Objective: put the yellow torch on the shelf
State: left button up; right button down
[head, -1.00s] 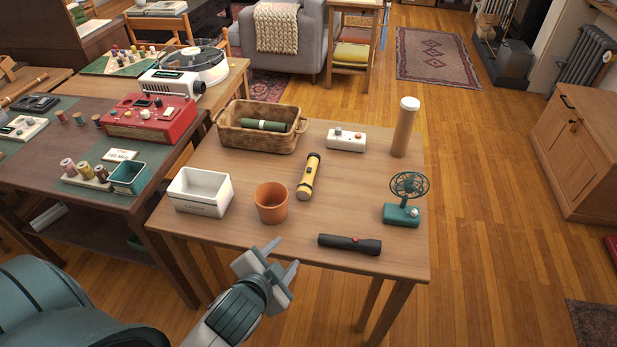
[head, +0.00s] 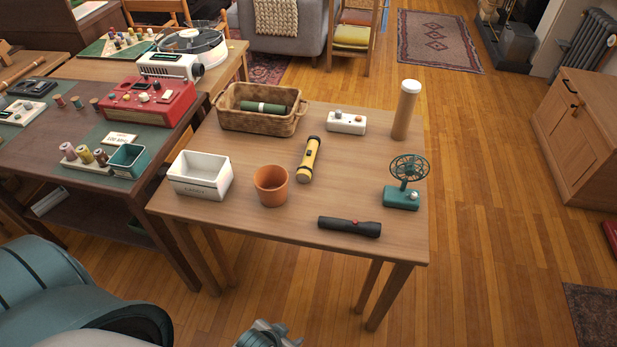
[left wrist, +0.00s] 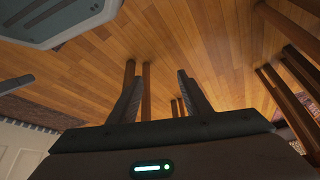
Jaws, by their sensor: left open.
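In the head view only a part of this gripper's arm end (head: 268,334) shows at the bottom edge, in front of the table and well apart from the torch. My right gripper is out of view. I cannot tell which piece is the shelf; a wooden rack (head: 354,35) stands at the back.
Around the torch are a white box (head: 200,180), a basket (head: 258,118) with a green roll, a black torch (head: 349,227), a green fan (head: 402,196), a white switch box (head: 346,123) and a tall cylinder (head: 405,112). A dark workbench (head: 85,185) stands left.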

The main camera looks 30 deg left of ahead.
pick_arm(q)
jog(key=s+d+f, duration=0.1)
jog(key=s+f, duration=0.2)
jog(key=f, duration=0.7)
jog(key=shift+f+t+h, duration=0.3)
jog(key=shift+t, duration=0.1)
jog(key=shift+s, duration=0.1)
